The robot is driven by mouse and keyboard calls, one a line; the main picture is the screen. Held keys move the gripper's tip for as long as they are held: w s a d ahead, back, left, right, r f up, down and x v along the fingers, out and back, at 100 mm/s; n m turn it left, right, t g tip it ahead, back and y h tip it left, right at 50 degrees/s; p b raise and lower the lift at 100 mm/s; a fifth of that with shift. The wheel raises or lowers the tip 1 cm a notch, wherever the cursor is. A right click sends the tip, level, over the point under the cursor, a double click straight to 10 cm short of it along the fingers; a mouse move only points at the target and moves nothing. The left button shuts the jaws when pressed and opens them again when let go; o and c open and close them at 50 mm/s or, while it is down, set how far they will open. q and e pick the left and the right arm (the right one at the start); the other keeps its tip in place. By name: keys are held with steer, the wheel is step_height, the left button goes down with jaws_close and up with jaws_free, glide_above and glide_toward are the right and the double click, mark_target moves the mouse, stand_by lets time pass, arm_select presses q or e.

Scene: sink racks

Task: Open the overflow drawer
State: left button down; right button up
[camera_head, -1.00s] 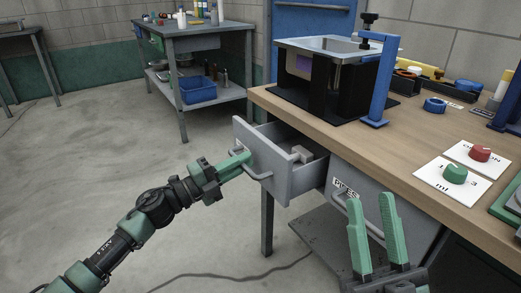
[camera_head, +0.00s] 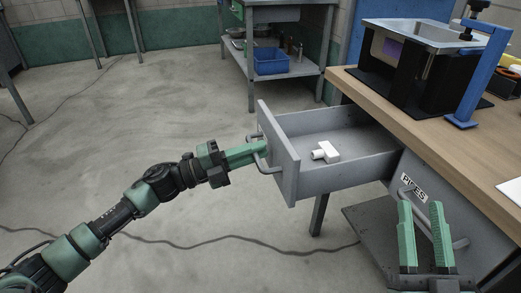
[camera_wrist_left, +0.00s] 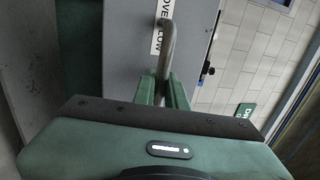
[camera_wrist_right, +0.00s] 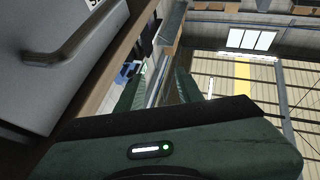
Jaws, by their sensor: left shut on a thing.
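The overflow drawer (camera_head: 342,178) is a grey drawer under the wooden bench, pulled well out, with its inside showing. A small white fitting (camera_head: 327,152) lies on its floor. My left gripper (camera_head: 262,150) is shut on the drawer's bar handle (camera_head: 267,166). In the left wrist view the fingers (camera_wrist_left: 162,92) close around the handle (camera_wrist_left: 167,45), beside the label reading OVERFLOW (camera_wrist_left: 157,27). My right gripper (camera_head: 424,232) stands in front of the pipes drawer (camera_head: 415,196), fingers apart and empty. Its fingers also show in the right wrist view (camera_wrist_right: 155,90).
The bench top (camera_head: 420,125) carries a black stand with a metal tray (camera_head: 420,38) and a blue clamp post (camera_head: 478,80). A second table with a blue bin (camera_head: 271,61) stands behind.

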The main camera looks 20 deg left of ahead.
arm_select(q)
steer(key=c, duration=1.5)
jaws_free()
steer(key=shift+a, duration=0.1)
